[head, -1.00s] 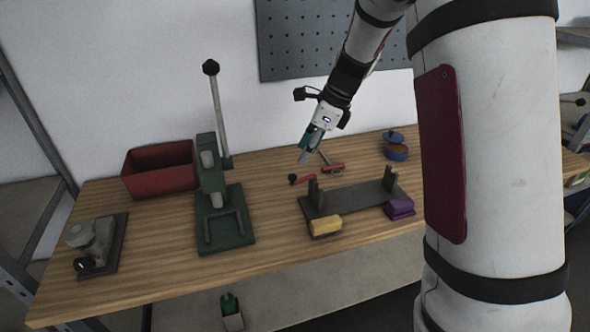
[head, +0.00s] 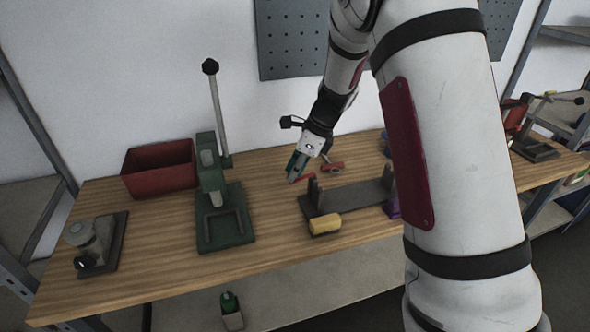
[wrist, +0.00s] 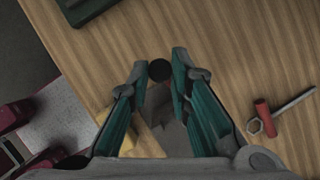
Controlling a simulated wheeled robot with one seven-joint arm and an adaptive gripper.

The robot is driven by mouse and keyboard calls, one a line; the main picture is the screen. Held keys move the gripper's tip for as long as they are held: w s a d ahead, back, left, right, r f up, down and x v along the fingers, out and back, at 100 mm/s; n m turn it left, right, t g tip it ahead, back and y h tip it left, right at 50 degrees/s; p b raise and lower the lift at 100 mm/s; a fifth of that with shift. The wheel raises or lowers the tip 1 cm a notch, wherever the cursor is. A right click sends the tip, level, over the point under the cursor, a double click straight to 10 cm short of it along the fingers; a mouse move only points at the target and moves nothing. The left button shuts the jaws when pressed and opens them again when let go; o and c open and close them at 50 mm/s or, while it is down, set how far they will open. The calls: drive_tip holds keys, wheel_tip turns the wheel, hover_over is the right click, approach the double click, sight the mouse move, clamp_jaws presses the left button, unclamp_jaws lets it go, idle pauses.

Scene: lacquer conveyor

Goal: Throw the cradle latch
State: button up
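The cradle (head: 352,197) is a dark grey base with upright end brackets on the bench. A red latch handle (head: 309,177) shows at its left end, mostly hidden behind my gripper (head: 293,179) in the head view. In the wrist view my gripper (wrist: 159,72) is open, its two green-padded fingers apart. A dark round knob (wrist: 159,70) appears between the fingertips, apparently the handle's end. I cannot tell whether either finger touches it.
A yellow block (head: 325,224) sits at the cradle's front left. A purple block (head: 393,208) is partly hidden by my arm. A red-handled tool (head: 332,167) lies behind the cradle. A green lever press (head: 222,215) and red bin (head: 160,167) stand left.

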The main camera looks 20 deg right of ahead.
clamp_jaws()
drive_tip(key=shift+s+d+n+g+h+b, duration=0.15)
drive_tip(key=shift+s+d+n+g+b, duration=0.65)
drive_tip(key=shift+n, duration=1.65)
drive_tip(key=shift+s+d+n+g+h+b, duration=0.1)
drive_tip(key=shift+s+d+n+g+b, duration=0.3)
drive_tip(key=shift+d+n+g, duration=1.45)
drive_tip(key=shift+s+d+n+g+h+b, duration=0.15)
drive_tip(key=shift+s+d+n+b, duration=0.4)
drive_tip(key=shift+n, duration=2.55)
drive_tip(key=shift+s+d, duration=0.1)
drive_tip(key=shift+s, duration=0.1)
drive_tip(key=o, duration=0.8)
unclamp_jaws()
